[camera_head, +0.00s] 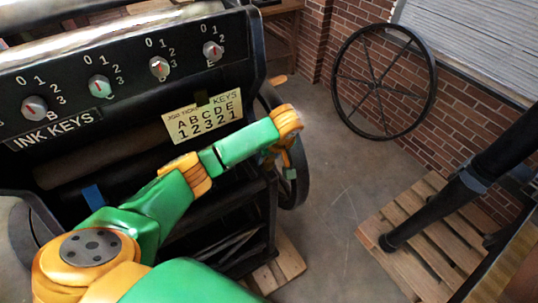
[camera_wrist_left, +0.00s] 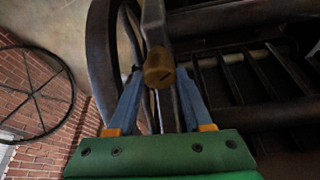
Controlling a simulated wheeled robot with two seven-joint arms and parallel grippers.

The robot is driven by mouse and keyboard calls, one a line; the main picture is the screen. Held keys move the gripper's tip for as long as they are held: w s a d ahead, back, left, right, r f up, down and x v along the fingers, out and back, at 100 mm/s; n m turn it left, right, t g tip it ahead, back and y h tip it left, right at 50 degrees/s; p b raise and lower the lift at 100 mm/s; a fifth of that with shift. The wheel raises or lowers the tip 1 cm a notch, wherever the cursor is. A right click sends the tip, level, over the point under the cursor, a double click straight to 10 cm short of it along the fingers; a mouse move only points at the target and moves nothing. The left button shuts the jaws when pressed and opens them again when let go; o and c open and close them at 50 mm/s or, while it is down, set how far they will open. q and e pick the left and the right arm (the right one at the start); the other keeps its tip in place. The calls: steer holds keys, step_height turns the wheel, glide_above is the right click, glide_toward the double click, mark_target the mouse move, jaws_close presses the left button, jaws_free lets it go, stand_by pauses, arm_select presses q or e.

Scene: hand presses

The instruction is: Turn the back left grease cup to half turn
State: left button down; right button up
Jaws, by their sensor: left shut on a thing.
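A brass grease cup (camera_wrist_left: 159,72) with a dark mark on its face sits at the end of a grey metal arm in the left wrist view. My left gripper (camera_wrist_left: 160,78) has its two blue fingers on either side of the cup, shut on it. In the head view my left gripper (camera_head: 283,160) points down at the right side of the black press (camera_head: 262,205). The cup cannot be made out there. I cannot tell from these views whether it is the back left one. My right gripper is not in view.
The press has an ink-key panel (camera_head: 125,78) with several dials and a card (camera_head: 202,117) of key settings. Its dark wheel (camera_head: 297,170) is close beside my left gripper. A spoked wheel (camera_head: 372,82) is by the brick wall. A pallet (camera_head: 425,240) stands right; floor between is clear.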

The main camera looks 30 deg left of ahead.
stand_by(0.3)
arm_select(q)
steer(key=shift+c, duration=1.6)
jaws_free()
steer(key=shift+r, duration=0.1)
steer(key=v, duration=0.7)
steer(key=shift+s, duration=0.1)
